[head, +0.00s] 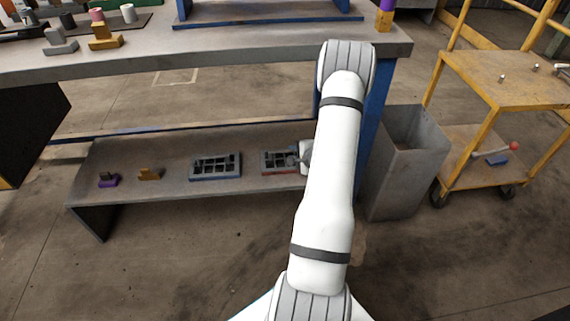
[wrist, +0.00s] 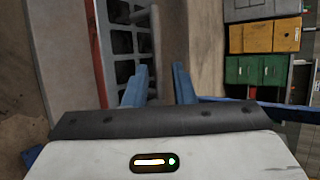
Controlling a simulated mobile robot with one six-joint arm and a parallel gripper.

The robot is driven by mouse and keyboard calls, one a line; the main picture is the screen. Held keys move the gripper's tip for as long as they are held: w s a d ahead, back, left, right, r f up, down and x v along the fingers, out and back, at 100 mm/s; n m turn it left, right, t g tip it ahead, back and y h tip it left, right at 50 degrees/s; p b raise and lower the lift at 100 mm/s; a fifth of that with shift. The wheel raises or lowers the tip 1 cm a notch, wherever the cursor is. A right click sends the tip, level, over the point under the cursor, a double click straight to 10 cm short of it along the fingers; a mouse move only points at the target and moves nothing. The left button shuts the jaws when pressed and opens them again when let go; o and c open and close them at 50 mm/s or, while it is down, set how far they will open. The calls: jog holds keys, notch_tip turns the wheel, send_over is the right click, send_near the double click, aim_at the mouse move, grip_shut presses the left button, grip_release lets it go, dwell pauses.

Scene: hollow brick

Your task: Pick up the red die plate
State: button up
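The red die plate (head: 276,162) lies on the low shelf under the bench, at the right end of a row. It has a red edge and a dark grid of openings. In the head view my arm hides its right part. In the wrist view its red edge (wrist: 97,58) and grid show at upper left, beyond my gripper (wrist: 159,80). The two blue fingers are apart, with nothing visibly held between them. The left finger overlaps the view of the grid; I cannot tell if it touches. In the head view my gripper (head: 301,155) is at the plate's right side, partly hidden.
A grey bin (head: 405,165) and yellow cart (head: 500,85) stand right.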

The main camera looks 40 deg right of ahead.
aim_at(286, 150)
jog(key=b+x, duration=0.2)
jog(key=x, duration=0.4)
jog(key=shift+w+f+b, duration=0.25)
jog(key=shift+f+b, duration=0.15)
jog(key=shift+w, duration=0.15)
grip_shut()
dwell(0.9)
jog(key=shift+r, duration=0.2)
